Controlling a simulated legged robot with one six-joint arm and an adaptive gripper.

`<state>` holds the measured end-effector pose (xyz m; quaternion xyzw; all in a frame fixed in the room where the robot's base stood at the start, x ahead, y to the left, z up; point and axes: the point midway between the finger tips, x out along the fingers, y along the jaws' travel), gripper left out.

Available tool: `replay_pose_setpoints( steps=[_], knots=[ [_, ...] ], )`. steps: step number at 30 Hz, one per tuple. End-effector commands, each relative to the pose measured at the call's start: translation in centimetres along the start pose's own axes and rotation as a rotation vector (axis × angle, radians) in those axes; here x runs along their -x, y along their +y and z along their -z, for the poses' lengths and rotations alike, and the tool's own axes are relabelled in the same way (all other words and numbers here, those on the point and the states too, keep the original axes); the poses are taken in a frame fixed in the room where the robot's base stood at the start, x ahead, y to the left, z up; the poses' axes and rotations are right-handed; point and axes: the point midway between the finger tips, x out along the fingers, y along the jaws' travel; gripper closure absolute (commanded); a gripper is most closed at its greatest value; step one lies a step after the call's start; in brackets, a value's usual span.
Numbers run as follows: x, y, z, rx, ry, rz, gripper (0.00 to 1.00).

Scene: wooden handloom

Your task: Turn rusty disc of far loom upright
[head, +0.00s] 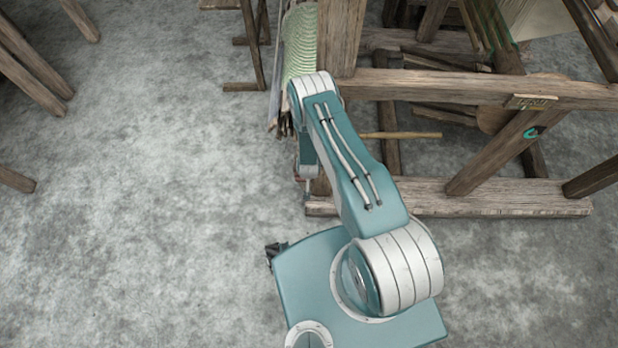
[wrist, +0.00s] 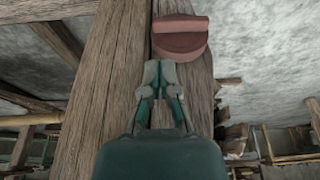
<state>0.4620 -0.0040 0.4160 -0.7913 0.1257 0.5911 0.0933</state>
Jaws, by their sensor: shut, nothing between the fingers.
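In the wrist view a rusty reddish-brown disc (wrist: 180,45) with a raised bar across its top sits on the side of a thick wooden upright (wrist: 108,80). The bar looks roughly level in this picture. My gripper (wrist: 158,66) is shut and empty, with its fingertips just below the disc's lower edge. I cannot tell whether the tips touch the disc. In the head view my arm reaches to the loom's wooden post (head: 341,35); the disc and the gripper's fingertips are hidden there.
The loom's long beam (head: 470,88) and low foot beam (head: 490,197) lie to the right in the head view. A pale green warp roll (head: 300,40) is beside the post. Wooden legs (head: 35,75) stand at far left. The grey floor (head: 140,190) between is clear.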

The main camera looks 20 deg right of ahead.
Motion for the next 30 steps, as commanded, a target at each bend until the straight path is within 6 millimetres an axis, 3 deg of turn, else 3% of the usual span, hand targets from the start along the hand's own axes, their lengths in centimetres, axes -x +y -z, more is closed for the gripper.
replay_pose_setpoints(
  steps=[3,10,30],
  knots=[
    [-2.0,0.1,-0.3,-0.001,-0.002,-0.001,1.0],
    [-4.5,0.0,-1.1,0.0,-0.002,0.0,1.0],
    [-5.1,0.1,-1.2,0.0,-0.001,0.0,1.0]
  ],
)
